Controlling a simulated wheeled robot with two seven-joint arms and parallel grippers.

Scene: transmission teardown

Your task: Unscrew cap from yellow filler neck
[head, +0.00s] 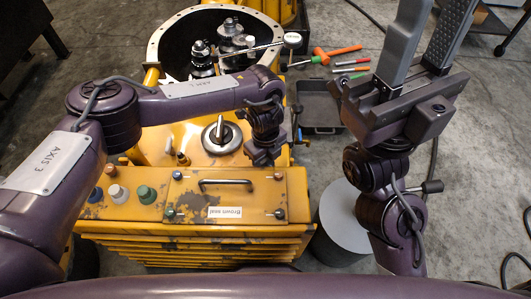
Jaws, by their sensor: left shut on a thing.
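My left gripper (262,156) points down at the right part of the yellow gearbox housing (160,133), just behind the box with the handle. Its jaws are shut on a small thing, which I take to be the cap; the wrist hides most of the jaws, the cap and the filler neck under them. I cannot tell whether the cap still sits on the neck. My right gripper (430,45) is raised at the right, fingers up and apart, with floor showing between them. It is empty and clear of the housing.
The yellow box has a bar handle (225,182) and white (117,194), green (146,195) and blue knobs. A round lid with a lever (219,136) is left of my gripper. Behind is an open bell housing with gears. An orange hammer (338,53) and other tools lie on the floor.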

